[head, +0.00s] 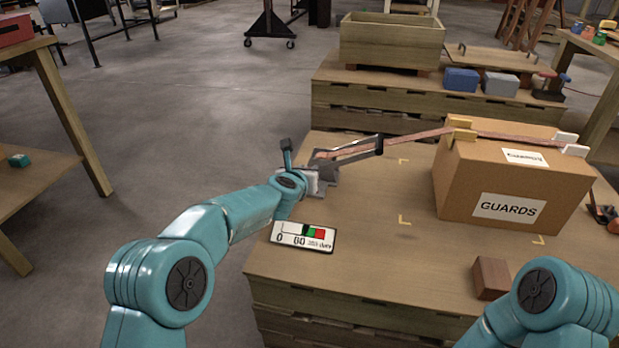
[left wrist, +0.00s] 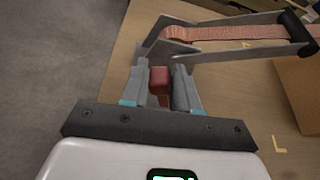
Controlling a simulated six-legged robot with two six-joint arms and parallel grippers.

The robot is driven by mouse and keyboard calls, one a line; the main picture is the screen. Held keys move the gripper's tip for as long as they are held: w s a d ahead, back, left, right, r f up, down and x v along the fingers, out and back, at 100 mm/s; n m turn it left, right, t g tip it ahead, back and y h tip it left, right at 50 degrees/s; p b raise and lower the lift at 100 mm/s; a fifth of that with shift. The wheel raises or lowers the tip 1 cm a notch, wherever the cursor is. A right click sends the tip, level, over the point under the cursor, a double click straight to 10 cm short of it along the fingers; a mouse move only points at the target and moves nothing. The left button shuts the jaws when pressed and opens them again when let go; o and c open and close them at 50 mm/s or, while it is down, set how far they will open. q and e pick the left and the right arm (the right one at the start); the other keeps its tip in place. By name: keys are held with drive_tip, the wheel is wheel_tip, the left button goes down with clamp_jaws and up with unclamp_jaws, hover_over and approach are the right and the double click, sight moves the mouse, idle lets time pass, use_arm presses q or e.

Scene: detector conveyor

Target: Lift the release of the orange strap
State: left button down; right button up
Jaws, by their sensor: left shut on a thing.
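The orange strap (head: 410,137) runs from a grey metal ratchet (head: 326,168) at the table's left edge up over the cardboard box. In the left wrist view the strap (left wrist: 230,35) passes through the ratchet's handle, which ends in a black grip (left wrist: 298,28). The handle leans out toward the box. A small red block, seemingly the release (left wrist: 159,80), sits at the ratchet's near side. My left gripper (left wrist: 162,88) is shut on it, one finger on each side. In the head view my left gripper (head: 308,183) partly hides the ratchet. My right gripper is out of view.
The box marked GUARDS (head: 515,185) stands on the wooden table (head: 390,250), with corner protectors (head: 462,128) under the strap. A gauge plate (head: 303,236) lies near the left edge, and a brown block (head: 491,278) near the front. The table's middle is clear.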

use_arm(q)
drive_tip(key=shift+w+a+f, duration=0.1)
drive_tip(key=shift+a+f, duration=0.3)
drive_tip(key=shift+a, duration=0.05)
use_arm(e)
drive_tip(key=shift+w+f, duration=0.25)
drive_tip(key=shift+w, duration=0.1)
use_arm(q)
drive_tip(key=c, duration=1)
unclamp_jaws()
drive_tip(key=shift+o, duration=0.2)
drive_tip(key=shift+w+f, duration=0.1)
drive_tip(key=shift+f, duration=0.05)
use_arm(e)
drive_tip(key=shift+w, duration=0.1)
use_arm(q)
drive_tip(key=shift+r, duration=0.2)
drive_tip(key=shift+d, duration=0.1)
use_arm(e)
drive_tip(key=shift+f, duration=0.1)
